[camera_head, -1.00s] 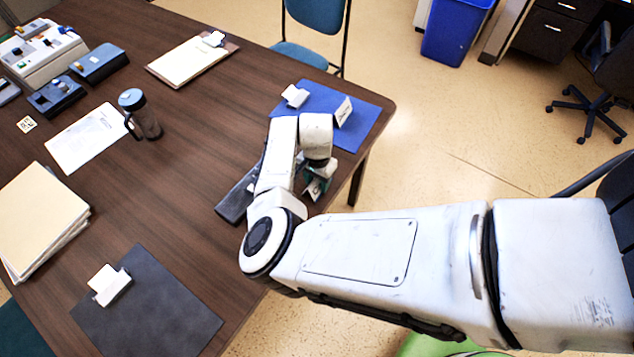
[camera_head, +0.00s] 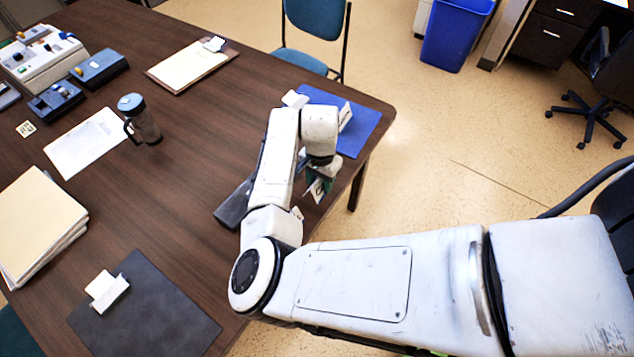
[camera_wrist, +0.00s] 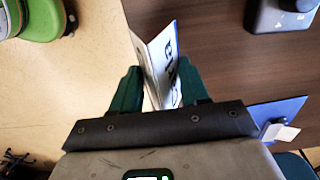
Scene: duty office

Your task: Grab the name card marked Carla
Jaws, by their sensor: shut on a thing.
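A white folded name card (camera_wrist: 157,62) stands between the two green fingers of my gripper (camera_wrist: 158,78) in the wrist view. Black letters show on its right face, ending in what looks like "rla"; the rest is partly hidden. My gripper is shut on this card. In the head view, my gripper (camera_head: 319,179) hangs by the table's right edge, below the blue mat, with the card (camera_head: 317,191) showing at its tips.
A blue mat (camera_head: 368,122) holds another name card (camera_head: 345,113) and a white card holder (camera_head: 293,98). A dark device (camera_head: 232,205) lies left of my arm. Open floor lies to the right.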

